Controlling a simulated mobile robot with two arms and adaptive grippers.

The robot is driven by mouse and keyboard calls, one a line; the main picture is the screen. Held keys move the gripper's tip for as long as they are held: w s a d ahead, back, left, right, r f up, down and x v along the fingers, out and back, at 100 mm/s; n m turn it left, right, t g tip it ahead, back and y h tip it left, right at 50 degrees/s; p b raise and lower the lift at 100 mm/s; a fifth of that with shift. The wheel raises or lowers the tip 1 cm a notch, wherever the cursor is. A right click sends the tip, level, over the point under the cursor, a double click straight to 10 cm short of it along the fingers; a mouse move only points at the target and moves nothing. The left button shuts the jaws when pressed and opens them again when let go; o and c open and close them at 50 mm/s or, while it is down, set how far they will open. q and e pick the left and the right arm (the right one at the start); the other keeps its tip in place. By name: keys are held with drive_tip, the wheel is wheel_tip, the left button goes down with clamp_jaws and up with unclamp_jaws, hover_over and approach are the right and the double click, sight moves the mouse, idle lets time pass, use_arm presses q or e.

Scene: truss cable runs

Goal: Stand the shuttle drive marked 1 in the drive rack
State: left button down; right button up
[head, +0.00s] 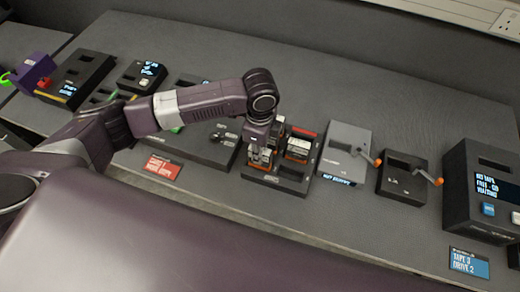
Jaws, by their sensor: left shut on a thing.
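The drive rack (292,186) is a dark block with slots near the middle of the table in the head view. A shuttle drive (298,148) with a pale and orange face stands in its right part. My left gripper (257,143) points down over the rack's left part and is shut on a small drive (262,157) with a pale and orange face. The arm and fingers hide part of this drive. I cannot read its number, nor tell whether it touches the slot floor. My right gripper is not in view.
A grey device (346,148) and a smaller black one (402,180), both with orange-knobbed cranks, stand right of the rack. A large black unit with a display (487,165) is at far right. Red (162,168) and blue (468,263) cards lie in front. The back right is clear.

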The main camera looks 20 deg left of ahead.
use_arm(q)
drive_tip(key=shift+f, duration=0.15)
drive_tip(key=c, duration=1.7)
unclamp_jaws()
drive_tip(key=shift+o, duration=0.6)
drive_tip(key=shift+o, duration=1.3)
